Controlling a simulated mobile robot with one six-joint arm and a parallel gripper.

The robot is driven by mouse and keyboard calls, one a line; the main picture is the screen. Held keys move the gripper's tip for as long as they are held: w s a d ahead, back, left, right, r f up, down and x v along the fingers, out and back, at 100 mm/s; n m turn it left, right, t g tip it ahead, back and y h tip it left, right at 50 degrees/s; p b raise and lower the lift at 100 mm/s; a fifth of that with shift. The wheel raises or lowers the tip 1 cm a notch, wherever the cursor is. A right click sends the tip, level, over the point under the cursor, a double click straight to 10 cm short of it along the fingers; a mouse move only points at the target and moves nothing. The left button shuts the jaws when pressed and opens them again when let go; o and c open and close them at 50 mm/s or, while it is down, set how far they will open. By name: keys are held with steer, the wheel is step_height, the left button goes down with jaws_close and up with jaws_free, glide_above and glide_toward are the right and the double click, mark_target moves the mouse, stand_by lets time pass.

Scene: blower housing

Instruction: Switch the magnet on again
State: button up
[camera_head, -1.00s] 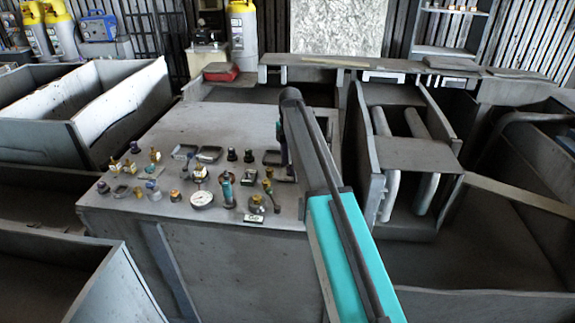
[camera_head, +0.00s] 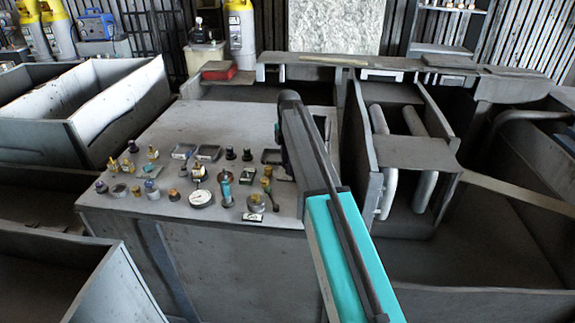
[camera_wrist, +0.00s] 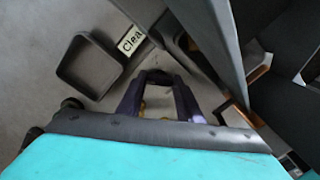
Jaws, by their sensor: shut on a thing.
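The control panel (camera_head: 160,122) is a grey box top with several small controls on it. A white round gauge (camera_head: 201,198), a teal-handled lever (camera_head: 226,186) and a small knob above a pale label (camera_head: 253,217) stand near its front edge. I cannot tell which control belongs to the magnet. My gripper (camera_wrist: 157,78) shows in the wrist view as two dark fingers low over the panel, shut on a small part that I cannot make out. A "Clea…" label (camera_wrist: 131,40) lies just beyond it. In the head view, my arm hides most of the gripper.
A dark square-rimmed tray (camera_wrist: 88,66) lies left of the fingers in the wrist view. Black knobs (camera_head: 231,154) stand in mid-panel. An open bay with two pale pipes (camera_head: 387,150) is right of my arm. The panel's back left is bare.

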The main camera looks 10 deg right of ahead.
steer(key=shift+w+a, duration=0.1)
steer(key=m, duration=0.6)
steer(key=shift+w+r+m, duration=0.1)
steer(key=shift+m, duration=0.3)
steer(key=m, duration=0.3)
steer(key=shift+m+p, duration=0.3)
steer(key=shift+p, duration=0.05)
steer(key=shift+m, duration=1.7)
steer(key=o, duration=1.1)
